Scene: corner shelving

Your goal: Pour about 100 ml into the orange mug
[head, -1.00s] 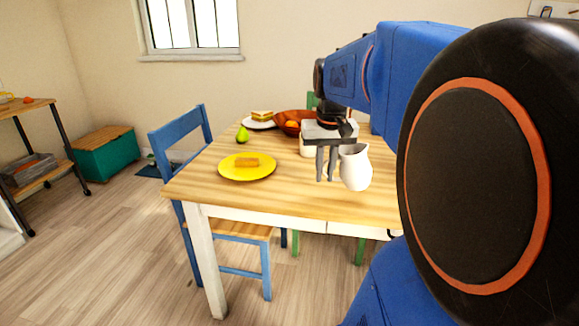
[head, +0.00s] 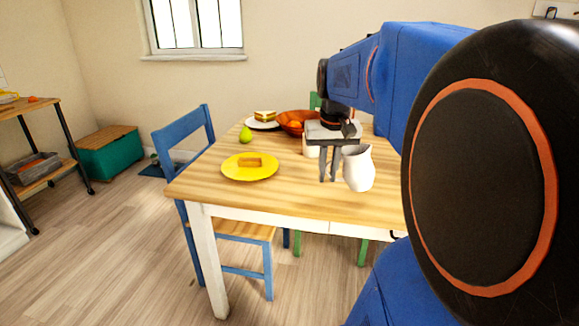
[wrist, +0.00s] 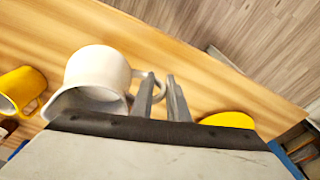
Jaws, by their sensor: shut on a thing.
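A white jug (head: 359,169) is at the right part of the table in the head view, about upright. My gripper (head: 328,178) is shut on its handle, with the jug body to the right of the fingers. In the wrist view, the fingers (wrist: 163,84) close around the handle of the jug (wrist: 98,72). A yellow-orange mug (wrist: 24,88) lies at the left edge of the wrist view, apart from the jug. I cannot see this mug in the head view, where my arm covers the right of the table. The jug's contents are not visible.
A yellow plate (head: 237,173) with a piece of food, a green pear (head: 246,134), a plate with a sandwich (head: 264,118) and a brown bowl of fruit (head: 287,119) stand on the wooden table (head: 235,202). A blue chair (head: 183,133) is at its left.

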